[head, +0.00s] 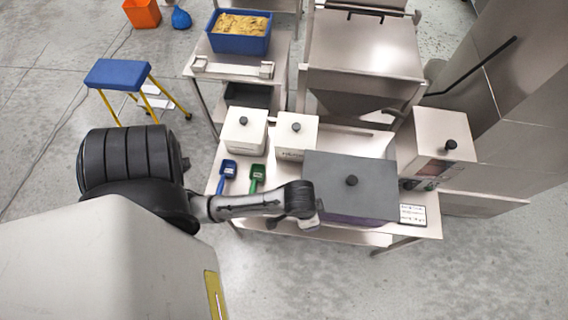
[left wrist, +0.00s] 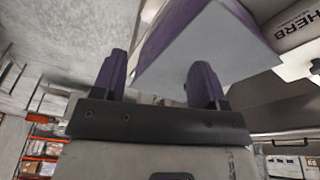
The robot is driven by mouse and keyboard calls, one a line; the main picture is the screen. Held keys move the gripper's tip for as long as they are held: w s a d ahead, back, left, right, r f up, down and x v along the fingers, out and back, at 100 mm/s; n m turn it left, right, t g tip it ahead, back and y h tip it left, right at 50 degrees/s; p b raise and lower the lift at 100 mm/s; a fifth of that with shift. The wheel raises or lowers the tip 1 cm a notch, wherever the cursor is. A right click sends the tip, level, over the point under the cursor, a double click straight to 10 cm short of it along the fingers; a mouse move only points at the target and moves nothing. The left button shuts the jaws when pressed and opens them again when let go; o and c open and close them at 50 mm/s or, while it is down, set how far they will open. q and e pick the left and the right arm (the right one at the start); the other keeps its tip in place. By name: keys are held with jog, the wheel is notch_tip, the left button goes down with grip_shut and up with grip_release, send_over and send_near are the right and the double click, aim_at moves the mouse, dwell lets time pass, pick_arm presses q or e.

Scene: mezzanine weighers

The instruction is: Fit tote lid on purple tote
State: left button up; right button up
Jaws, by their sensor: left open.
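Only a strip of the tote shows below the lid's front edge, and I cannot tell if the lid sits flush. My left gripper (head: 312,221) is beside the lid's front left corner. In the left wrist view, the left gripper (left wrist: 160,78) has its two purple fingers apart, with nothing visibly clamped. A pale grey face with purple edges (left wrist: 205,50) is close beyond the fingers. My right gripper is not seen.
White lidded bins (head: 245,130) (head: 296,137), a blue scoop (head: 227,172) and a green scoop (head: 257,176) are left of the tote. A small label board (head: 413,215) lies at its right. A steel hopper (head: 362,60) stands behind. Floor in front is clear.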

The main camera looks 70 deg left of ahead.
pick_arm(q)
jog(key=s+r+m+t, duration=0.1)
jog(key=s+r, duration=0.3)
jog(key=s, duration=0.3)
jog(key=shift+s, duration=0.4)
dwell(0.4)
notch_tip(320, 180, up, 4)
jog(key=p, duration=0.4)
jog(key=shift+r, duration=0.2)
dwell(0.5)
